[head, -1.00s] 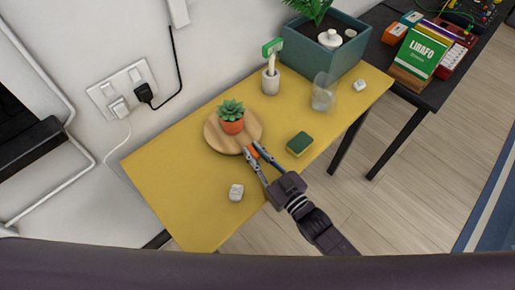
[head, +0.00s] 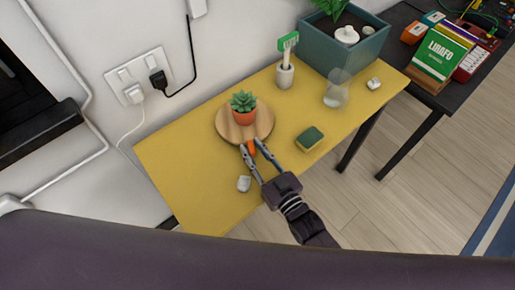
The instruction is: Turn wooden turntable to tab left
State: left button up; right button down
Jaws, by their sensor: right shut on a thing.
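The round wooden turntable (head: 229,127) lies on the yellow table, near its back edge. A small succulent in an orange pot (head: 243,109) stands on it. The turntable's orange tab (head: 251,149) is at its near rim, just right of centre in the picture. My right gripper (head: 252,147) comes in from the front and is shut on the tab, with one finger on each side. The fingers hide part of the tab. My left gripper is not in view.
The table's left part is clear.

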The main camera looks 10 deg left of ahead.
jog(key=shift+s+a+r, duration=0.1)
jog(key=shift+a+r, duration=0.2)
jog(key=shift+a, duration=0.25)
jog(key=c, duration=2.1)
grip_release()
jog(key=shift+o, duration=1.3)
jog(key=shift+a, duration=0.1)
jog(key=shift+w+a+f, duration=0.15)
jog(key=shift+w+a, duration=0.05)
jog(key=shift+a, duration=0.05)
jog(key=shift+s+d+f, duration=0.1)
jog(key=shift+s+d, duration=0.15)
jog(key=shift+d, duration=0.2)
jog(key=v, duration=1.1)
jog(key=shift+s, duration=0.15)
